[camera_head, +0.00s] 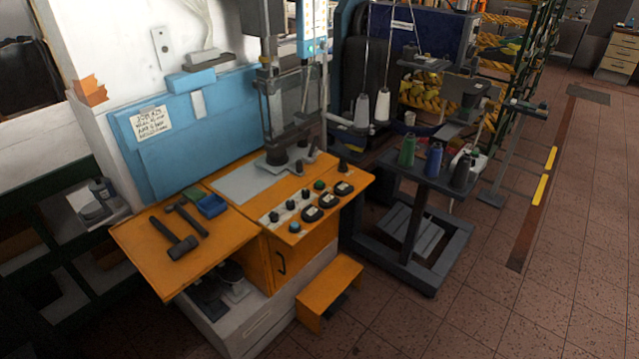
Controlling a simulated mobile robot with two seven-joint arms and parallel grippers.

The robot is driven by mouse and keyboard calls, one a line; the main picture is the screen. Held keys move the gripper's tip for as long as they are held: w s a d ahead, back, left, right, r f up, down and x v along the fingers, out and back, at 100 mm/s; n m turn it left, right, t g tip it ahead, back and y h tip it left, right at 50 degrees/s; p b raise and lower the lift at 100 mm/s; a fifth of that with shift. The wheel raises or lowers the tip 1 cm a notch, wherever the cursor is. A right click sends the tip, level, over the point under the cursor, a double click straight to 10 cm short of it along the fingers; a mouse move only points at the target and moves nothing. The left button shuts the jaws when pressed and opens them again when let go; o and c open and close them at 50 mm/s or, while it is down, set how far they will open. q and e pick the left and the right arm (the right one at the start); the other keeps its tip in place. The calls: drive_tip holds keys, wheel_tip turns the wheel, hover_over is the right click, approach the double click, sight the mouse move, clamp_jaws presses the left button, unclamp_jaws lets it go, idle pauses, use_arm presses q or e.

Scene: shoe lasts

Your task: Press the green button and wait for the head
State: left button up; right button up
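The control panel (283,218) lies on the front right of the orange workbench. It carries several dark knobs and buttons. One green button (319,185) sits near its back edge, and a teal-green button (295,227) sits near its front edge. Behind the panel stands a press-like machine (290,100) with a clear guard and a dark base piece on a grey plate (247,183). I cannot tell which part is the head. Neither of my grippers is in view.
Two hammers (178,240) and a blue tray (211,205) lie on the bench's left. An orange step (328,291) stands in front. A dark stand with thread spools (433,160) is at the right. Tiled floor (560,260) is clear at the right.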

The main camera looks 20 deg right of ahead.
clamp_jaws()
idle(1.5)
